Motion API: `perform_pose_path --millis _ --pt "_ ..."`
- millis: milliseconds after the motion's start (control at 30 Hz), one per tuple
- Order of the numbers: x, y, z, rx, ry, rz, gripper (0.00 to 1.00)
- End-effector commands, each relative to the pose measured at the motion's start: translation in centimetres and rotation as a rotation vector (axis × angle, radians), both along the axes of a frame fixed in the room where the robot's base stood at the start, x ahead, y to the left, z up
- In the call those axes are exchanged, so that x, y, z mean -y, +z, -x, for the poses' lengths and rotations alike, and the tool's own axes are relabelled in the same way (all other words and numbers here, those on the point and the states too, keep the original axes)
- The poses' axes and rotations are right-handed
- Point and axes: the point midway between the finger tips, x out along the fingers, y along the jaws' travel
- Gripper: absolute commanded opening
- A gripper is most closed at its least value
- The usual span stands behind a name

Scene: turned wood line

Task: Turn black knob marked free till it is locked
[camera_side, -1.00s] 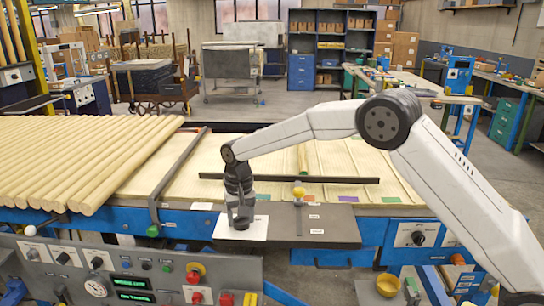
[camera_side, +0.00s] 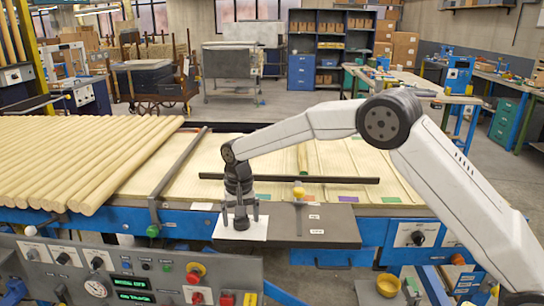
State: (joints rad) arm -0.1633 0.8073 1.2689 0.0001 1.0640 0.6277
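A black knob (camera_side: 241,224) sits on a white plate (camera_side: 259,234) at the left end of a dark panel (camera_side: 335,229). My gripper (camera_side: 241,213) points down just above the knob. Its two fingers are spread, one to each side, and seem clear of the knob. Whether they still reach down beside its top is hard to tell. The knob's pointer and any marking on the white plate are too small to read.
A yellow-topped post (camera_side: 299,194) stands on the panel to the right, near small white labels. A dark bar (camera_side: 330,180) crosses behind. Wooden rods (camera_side: 90,160) lie at left. A control box (camera_side: 130,280) with buttons stands in front.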

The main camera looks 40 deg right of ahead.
Motion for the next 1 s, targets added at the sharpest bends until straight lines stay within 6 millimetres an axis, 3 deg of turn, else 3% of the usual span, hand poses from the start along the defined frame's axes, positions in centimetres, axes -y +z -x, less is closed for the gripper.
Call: perform_pose_path --millis 267,700,1000 --pt "0.0 1.0 0.0 0.000 0.001 0.000 0.96" --pt "0.0 6.3 0.0 0.002 0.000 0.000 0.96" --pt "0.0 7.8 0.0 0.000 0.000 0.000 0.96"
